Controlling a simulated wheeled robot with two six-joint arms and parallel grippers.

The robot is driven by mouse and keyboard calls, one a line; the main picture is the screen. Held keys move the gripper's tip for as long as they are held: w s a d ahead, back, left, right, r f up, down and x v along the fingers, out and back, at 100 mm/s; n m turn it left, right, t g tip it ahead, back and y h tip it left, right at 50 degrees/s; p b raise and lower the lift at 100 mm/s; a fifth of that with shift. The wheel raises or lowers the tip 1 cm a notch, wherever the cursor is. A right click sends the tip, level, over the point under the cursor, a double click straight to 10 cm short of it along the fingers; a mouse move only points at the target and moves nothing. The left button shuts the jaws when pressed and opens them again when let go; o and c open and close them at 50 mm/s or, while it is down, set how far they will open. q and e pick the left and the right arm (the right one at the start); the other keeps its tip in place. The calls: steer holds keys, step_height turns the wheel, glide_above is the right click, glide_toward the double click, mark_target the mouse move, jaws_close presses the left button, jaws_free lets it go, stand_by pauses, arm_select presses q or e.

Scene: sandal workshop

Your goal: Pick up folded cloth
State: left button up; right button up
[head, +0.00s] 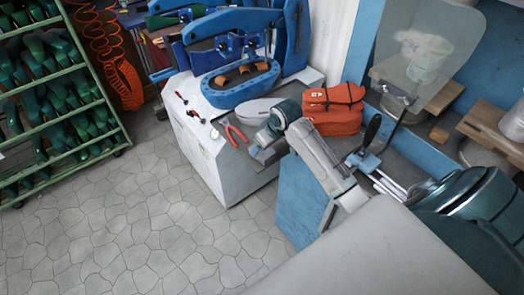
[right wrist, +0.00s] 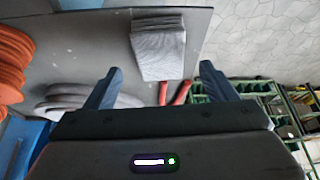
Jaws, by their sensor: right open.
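The folded cloth (right wrist: 158,45) is a grey, layered rectangle lying on the grey bench top in the right wrist view. In the head view I cannot clearly separate it from my right gripper, which covers that part of the bench. My right gripper (right wrist: 160,69) is open and empty. Its two dark blue fingers stand apart, and the cloth shows ahead of them, across the gap, with no visible contact. In the head view the right arm reaches in from the right over the white bench's front edge. My left gripper is not in view.
Red-handled pliers (head: 236,136) lie on the white bench (head: 226,165), close to the gripper. A pale oval stack (head: 258,108) and an orange stack (head: 333,108) are beside the arm. A blue press (head: 240,88) stands behind. A green rack (head: 60,95) is far left; the floor between is clear.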

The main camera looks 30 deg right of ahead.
steer(key=p+x, duration=0.1)
steer(key=x, duration=0.2)
steer(key=shift+f, duration=0.25)
steer(key=shift+w+f, duration=0.1)
steer(key=shift+f, duration=0.15)
steer(key=c, duration=1.1)
steer(key=shift+o, duration=0.2)
steer(key=shift+r, duration=0.1)
steer(key=shift+r+b, duration=0.35)
steer(key=shift+r, duration=0.1)
step_height(320, 180, up, 2)
steer(key=shift+r+b, duration=0.1)
steer(key=shift+b, duration=0.5)
steer(key=s+a+r+b, duration=0.1)
steer(key=s+a+b, duration=0.2)
steer(key=s+a, duration=0.7)
steer(key=shift+s+r+b, duration=0.4)
steer(key=shift+s, duration=1)
